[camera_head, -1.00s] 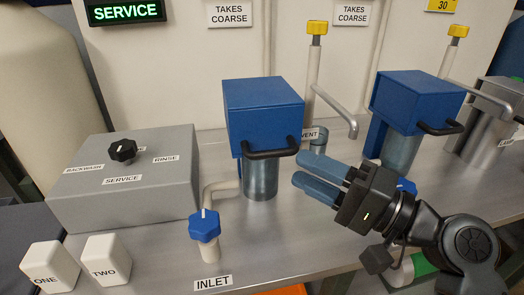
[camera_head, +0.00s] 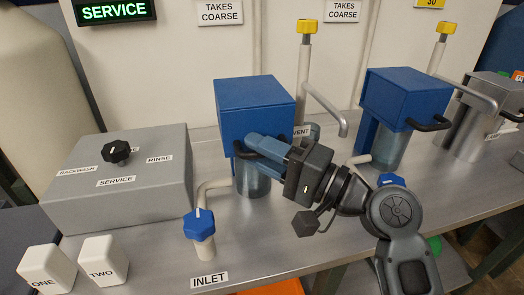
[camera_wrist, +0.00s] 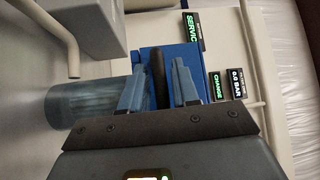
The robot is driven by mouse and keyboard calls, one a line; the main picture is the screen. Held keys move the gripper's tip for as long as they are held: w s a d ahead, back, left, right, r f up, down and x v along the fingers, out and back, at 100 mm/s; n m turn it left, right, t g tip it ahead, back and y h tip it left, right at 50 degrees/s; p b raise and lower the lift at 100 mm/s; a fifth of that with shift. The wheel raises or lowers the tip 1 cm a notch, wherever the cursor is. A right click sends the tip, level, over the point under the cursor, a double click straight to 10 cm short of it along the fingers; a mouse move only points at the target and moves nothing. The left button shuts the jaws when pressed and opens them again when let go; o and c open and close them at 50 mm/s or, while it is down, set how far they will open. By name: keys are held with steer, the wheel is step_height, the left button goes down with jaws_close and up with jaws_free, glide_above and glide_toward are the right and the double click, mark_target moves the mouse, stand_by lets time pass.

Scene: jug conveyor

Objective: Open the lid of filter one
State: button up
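A left filter has a blue box-shaped lid (camera_head: 253,105) on a clear blue-grey bowl (camera_head: 252,178). The lid looks shut. Its black bar handle (camera_wrist: 157,80) sticks out at the front and is mostly hidden by my fingers in the head view. My gripper (camera_head: 258,147) is at this handle. In the wrist view my gripper (camera_wrist: 158,88) has its two fingers apart, with the handle between them and gaps on both sides. A second blue-lidded filter (camera_head: 405,98) stands to the right. I cannot read a number on either filter.
A grey box (camera_head: 120,195) with a black knob (camera_head: 116,151) stands left on the metal bench. A blue inlet valve (camera_head: 198,223) is in front of the left filter. A tap pipe (camera_head: 325,110) rises between the filters. White blocks ONE (camera_head: 45,268) and TWO (camera_head: 103,260) lie front left.

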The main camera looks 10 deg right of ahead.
jaws_close()
steer(key=shift+r, duration=0.1)
stand_by(0.3)
